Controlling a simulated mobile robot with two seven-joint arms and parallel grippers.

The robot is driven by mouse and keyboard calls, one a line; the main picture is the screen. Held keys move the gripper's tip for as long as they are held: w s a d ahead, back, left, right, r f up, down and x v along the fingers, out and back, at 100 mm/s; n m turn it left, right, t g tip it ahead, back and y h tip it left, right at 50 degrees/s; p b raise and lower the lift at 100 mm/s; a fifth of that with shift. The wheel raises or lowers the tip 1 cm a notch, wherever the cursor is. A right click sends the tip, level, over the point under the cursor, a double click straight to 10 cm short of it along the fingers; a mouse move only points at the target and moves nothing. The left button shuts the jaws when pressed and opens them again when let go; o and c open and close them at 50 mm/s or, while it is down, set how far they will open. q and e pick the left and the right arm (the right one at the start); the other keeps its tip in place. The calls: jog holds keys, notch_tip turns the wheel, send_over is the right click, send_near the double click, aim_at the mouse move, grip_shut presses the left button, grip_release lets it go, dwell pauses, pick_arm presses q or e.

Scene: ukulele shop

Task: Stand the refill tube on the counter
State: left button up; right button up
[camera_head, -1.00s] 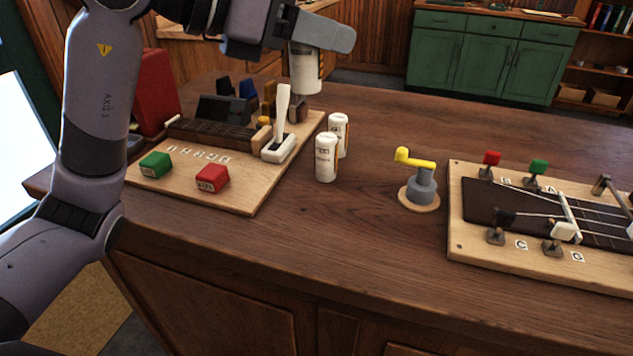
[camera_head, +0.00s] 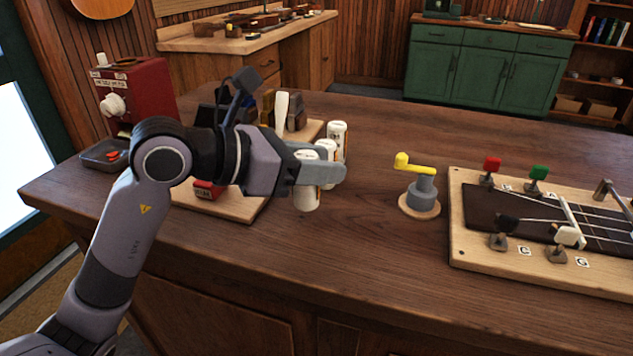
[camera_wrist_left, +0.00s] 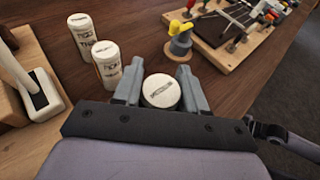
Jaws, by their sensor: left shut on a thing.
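My left gripper (camera_head: 325,174) is shut on a white refill tube (camera_head: 307,198), which it holds upright over the counter (camera_head: 370,240), close to its surface. I cannot tell whether its base touches the wood. In the left wrist view the tube's round labelled cap (camera_wrist_left: 161,91) sits between the two fingers (camera_wrist_left: 160,88). Two similar white tubes stand on the counter just behind it: one at the back (camera_head: 338,138) and one nearer (camera_head: 327,147), partly hidden by my gripper. Both show in the left wrist view, the far one (camera_wrist_left: 83,38) and the near one (camera_wrist_left: 107,66). My right gripper is not in view.
A grey crank post with a yellow handle (camera_head: 423,188) stands to the right. Beyond it lies a fretboard panel (camera_head: 470,245) with pegs. A wooden board (camera_head: 235,208) with buttons and a red machine (camera_head: 150,90) are at left. The front middle counter is clear.

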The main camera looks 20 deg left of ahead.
pick_arm(q)
jog(key=shift+f, duration=1.55)
jog(key=shift+f, duration=0.15)
jog(key=o, duration=1)
jog(key=shift+o, duration=0.2)
